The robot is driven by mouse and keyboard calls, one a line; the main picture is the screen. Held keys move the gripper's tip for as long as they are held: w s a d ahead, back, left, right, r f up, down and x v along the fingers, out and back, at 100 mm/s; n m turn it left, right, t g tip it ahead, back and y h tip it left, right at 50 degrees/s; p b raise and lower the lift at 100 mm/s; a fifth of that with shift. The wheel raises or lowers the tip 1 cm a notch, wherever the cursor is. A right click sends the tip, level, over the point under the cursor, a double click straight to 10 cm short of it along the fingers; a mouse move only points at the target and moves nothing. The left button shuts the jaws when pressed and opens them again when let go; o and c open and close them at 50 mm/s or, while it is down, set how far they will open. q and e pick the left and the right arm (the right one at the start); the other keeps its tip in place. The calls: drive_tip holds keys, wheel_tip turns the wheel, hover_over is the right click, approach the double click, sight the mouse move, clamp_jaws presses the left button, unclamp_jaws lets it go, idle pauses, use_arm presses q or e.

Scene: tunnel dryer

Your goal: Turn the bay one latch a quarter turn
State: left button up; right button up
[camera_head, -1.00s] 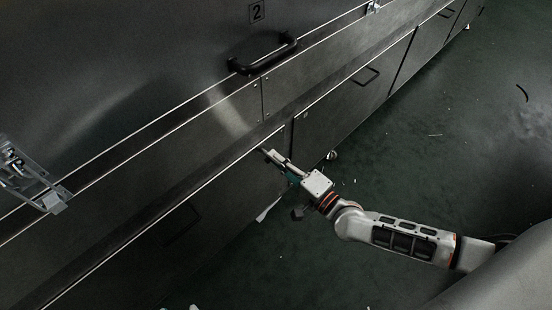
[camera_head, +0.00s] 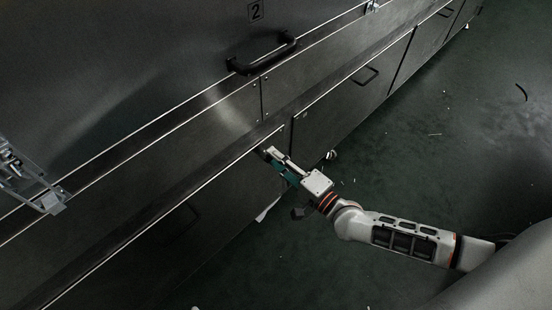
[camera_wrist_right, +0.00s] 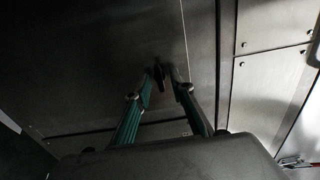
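A small dark latch (camera_wrist_right: 159,76) stands out from a dark metal panel in the right wrist view. My right gripper (camera_wrist_right: 160,78) is in front of that panel with its two teal fingers apart, one on each side of the latch. I cannot tell whether either finger touches it. In the head view my right gripper (camera_head: 270,152) reaches in from the right to the lower panel, left of a vertical seam. The latch is hard to make out there. No bay one label is visible. My left gripper is not in view.
A black bar handle (camera_head: 262,54) sits on the upper body near a number 2 plate (camera_head: 257,11). A silver metal fixture (camera_head: 38,196) is at the left edge. A ledge runs diagonally above the lower panels. The green floor (camera_head: 440,140) at right is mostly clear, with small scraps.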

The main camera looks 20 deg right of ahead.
drive_tip(key=v, duration=1.2)
